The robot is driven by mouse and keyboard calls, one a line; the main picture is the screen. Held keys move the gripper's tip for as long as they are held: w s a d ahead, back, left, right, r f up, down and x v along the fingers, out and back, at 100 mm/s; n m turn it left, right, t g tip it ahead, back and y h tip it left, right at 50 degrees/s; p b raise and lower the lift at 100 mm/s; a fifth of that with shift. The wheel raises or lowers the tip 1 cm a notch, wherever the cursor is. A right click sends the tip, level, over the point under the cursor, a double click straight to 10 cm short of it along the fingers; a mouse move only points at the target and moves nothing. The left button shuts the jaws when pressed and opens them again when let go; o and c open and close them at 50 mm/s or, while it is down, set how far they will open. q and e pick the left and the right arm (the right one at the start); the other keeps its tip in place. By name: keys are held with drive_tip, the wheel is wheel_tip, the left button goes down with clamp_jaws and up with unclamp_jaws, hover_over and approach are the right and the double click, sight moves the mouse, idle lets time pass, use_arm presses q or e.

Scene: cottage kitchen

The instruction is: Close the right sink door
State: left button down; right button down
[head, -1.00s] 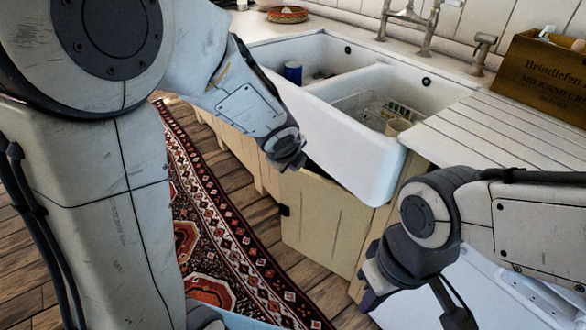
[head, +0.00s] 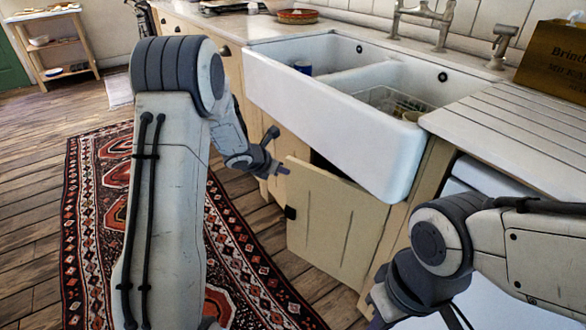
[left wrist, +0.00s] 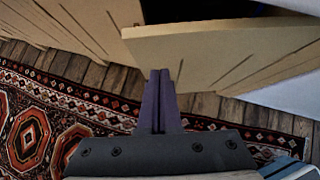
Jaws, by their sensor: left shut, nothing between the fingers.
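The right sink door (head: 340,228) is a cream plank panel below the white sink. It stands ajar, with a dark gap behind its top edge and a small dark fitting (head: 291,212) at its left edge. My left gripper (head: 284,170) is just left of the door's upper left corner, its fingers shut and empty. In the left wrist view the purple-grey fingers (left wrist: 160,92) point at the door's (left wrist: 225,55) left end. I cannot tell if they touch it. My right gripper (head: 382,312) is low, right of the door, its fingertips mostly cut off.
The white double sink (head: 330,120) overhangs the door. A patterned rug (head: 95,220) covers the floor at left.

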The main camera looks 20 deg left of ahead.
sight(299, 167)
use_arm(q)
drive_tip(key=shift+w+d+f+p, duration=0.2)
drive_tip(key=shift+w+d+f, duration=0.1)
drive_tip(key=shift+w, duration=0.6)
drive_tip(key=shift+w+d+f+p, duration=0.2)
drive_tip(key=shift+w+d+f, duration=0.1)
drive_tip(key=shift+w, duration=0.6)
drive_tip(key=shift+w+d+f+p, duration=0.2)
drive_tip(key=shift+w+d, duration=0.1)
drive_tip(key=shift+w, duration=0.6)
